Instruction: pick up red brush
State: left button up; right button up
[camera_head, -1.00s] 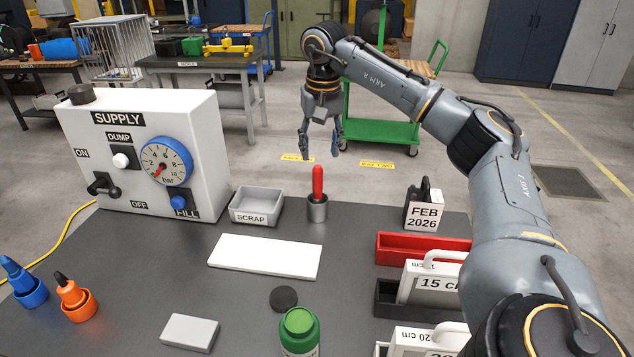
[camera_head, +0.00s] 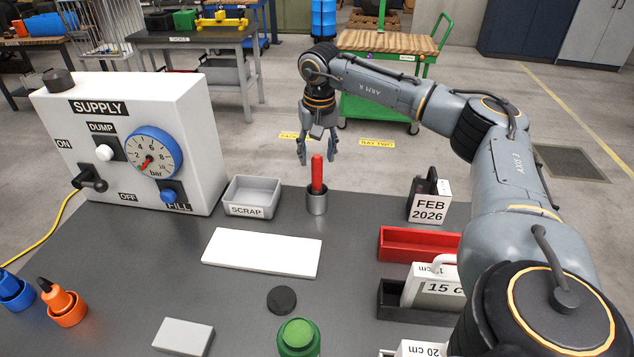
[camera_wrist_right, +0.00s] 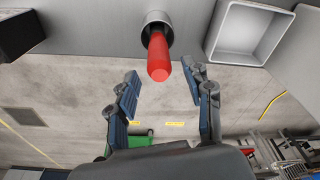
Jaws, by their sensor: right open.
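The red brush (camera_head: 317,172) stands upright in a small grey metal cup (camera_head: 317,203) near the back edge of the table. Only its red handle shows; its lower end is hidden in the cup. My right gripper (camera_head: 318,160) is open and empty, just behind and above the brush. In the right wrist view the red brush (camera_wrist_right: 158,58) rises from the cup (camera_wrist_right: 155,20) towards the open right gripper (camera_wrist_right: 160,85), whose fingers are apart on either side of its line, not touching it. My left gripper is not in view.
A grey SCRAP bin (camera_head: 251,197) stands left of the cup, beside the white SUPPLY box (camera_head: 130,140). A date block (camera_head: 429,203) and red tray (camera_head: 418,244) stand to the right. A white plate (camera_head: 262,252) lies in front. The tabletop around the cup is clear.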

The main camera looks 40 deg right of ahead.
aim_at(317, 170)
jog(key=shift+f, duration=0.3)
notch_tip(317, 170, down, 4)
jog(key=shift+s+a+r+p, duration=0.1)
jog(key=shift+r+p, duration=0.1)
jog(key=shift+p, duration=0.45)
jog(key=shift+f, duration=0.5)
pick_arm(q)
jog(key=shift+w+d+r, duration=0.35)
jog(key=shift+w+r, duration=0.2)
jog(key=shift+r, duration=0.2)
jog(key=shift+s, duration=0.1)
pick_arm(e)
grip_shut()
